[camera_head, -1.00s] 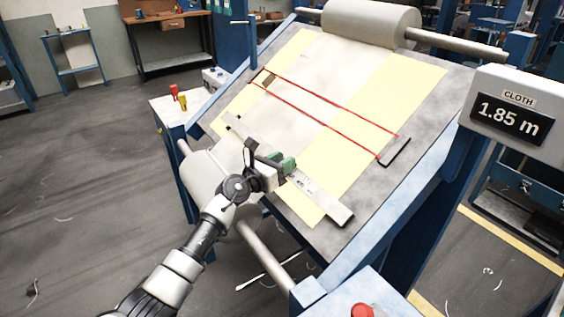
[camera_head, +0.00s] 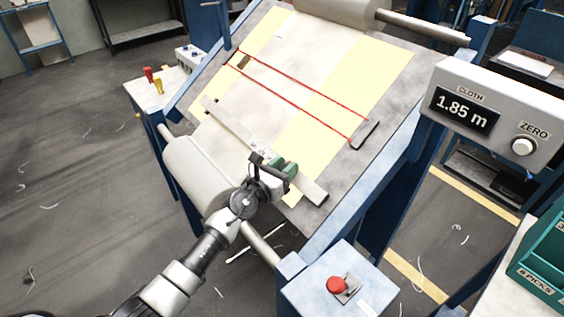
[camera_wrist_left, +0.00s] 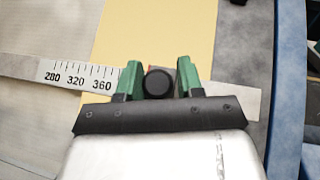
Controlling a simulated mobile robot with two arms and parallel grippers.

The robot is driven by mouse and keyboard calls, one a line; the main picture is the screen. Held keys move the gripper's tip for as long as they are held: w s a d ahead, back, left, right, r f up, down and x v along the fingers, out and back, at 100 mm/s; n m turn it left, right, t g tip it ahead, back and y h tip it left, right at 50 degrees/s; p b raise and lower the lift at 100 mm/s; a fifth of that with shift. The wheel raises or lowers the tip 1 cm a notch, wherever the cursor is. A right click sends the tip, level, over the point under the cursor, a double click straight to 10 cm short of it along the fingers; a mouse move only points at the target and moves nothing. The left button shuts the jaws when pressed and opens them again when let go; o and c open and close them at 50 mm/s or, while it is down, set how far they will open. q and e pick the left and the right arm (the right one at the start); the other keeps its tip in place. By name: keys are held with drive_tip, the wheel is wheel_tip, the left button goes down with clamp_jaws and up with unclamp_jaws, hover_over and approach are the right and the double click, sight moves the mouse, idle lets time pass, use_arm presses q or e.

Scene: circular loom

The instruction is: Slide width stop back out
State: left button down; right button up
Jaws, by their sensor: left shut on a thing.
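The pale ruler bar (camera_head: 228,123) lies across the sloped cloth table; the left wrist view shows its printed marks 280, 320 and 360 (camera_wrist_left: 77,77). The width stop is on this bar, seen in the left wrist view as a round black knob (camera_wrist_left: 158,83) with a bit of red beside it. My left gripper (camera_head: 275,167), with green fingertips, is shut on the width stop, one finger on each side of the knob. It stands nearer the bar's right end, just right of the 360 mark. The stop's lower part is hidden. My right gripper is not in view.
Red lines (camera_head: 300,83) frame part of the cloth, with a dark block (camera_head: 364,134) at their right end. A cloth roll (camera_head: 195,172) hangs at the table's lower edge.

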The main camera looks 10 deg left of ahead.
use_arm(q)
drive_tip(key=c, duration=0.8)
unclamp_jaws()
drive_tip(key=shift+s, duration=0.1)
drive_tip(key=v, duration=1)
drive_tip(key=shift+s+a, duration=0.15)
drive_tip(key=shift+s, duration=0.2)
